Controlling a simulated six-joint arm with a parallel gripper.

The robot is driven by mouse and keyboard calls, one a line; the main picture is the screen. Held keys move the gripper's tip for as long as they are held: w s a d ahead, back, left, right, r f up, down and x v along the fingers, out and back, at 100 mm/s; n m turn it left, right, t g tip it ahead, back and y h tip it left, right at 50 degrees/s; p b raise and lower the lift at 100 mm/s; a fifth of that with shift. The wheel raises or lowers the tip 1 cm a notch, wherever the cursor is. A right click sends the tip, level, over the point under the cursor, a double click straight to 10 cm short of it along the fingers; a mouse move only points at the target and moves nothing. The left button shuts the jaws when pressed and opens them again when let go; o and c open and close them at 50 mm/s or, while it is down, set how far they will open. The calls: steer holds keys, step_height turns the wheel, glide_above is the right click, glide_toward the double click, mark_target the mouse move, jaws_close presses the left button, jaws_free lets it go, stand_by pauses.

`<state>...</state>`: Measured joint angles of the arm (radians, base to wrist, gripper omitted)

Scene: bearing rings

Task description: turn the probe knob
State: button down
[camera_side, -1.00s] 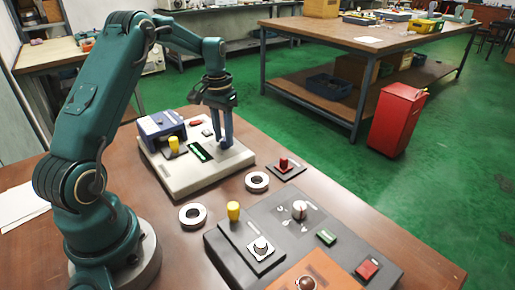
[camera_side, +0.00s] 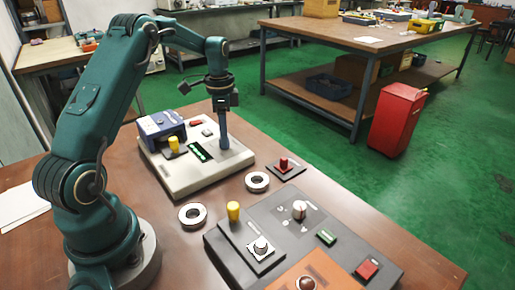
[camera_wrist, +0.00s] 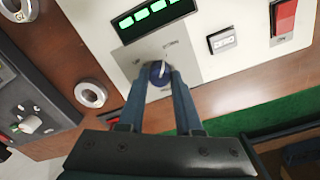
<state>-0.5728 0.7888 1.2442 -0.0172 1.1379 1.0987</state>
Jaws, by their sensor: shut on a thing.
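The blue knob (camera_wrist: 158,69) with a white pointer mark sits on a bare metal plate of the cream instrument box (camera_wrist: 245,75), with small print around it too blurred to read. My gripper (camera_wrist: 159,77) is shut on this knob, one finger on each side of it. In the side view my gripper (camera_side: 224,146) points straight down onto the right end of the cream box (camera_side: 187,190), and its fingers hide the knob. The green-lit display (camera_wrist: 152,17) is just beyond the knob in the wrist view.
A red switch (camera_wrist: 285,16) and a white rocker (camera_wrist: 223,40) are on the same box. Two metal rings (camera_side: 257,181) (camera_side: 192,215) lie on the brown table. The grey control panel (camera_side: 300,235) stands at the front right. A red button on a small plate (camera_side: 284,166) lies nearby.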

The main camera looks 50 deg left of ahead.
steer(key=shift+m, duration=0.5)
steer(key=c, duration=0.6)
jaws_free()
steer(key=shift+r, duration=0.1)
steer(key=shift+r, duration=2.5)
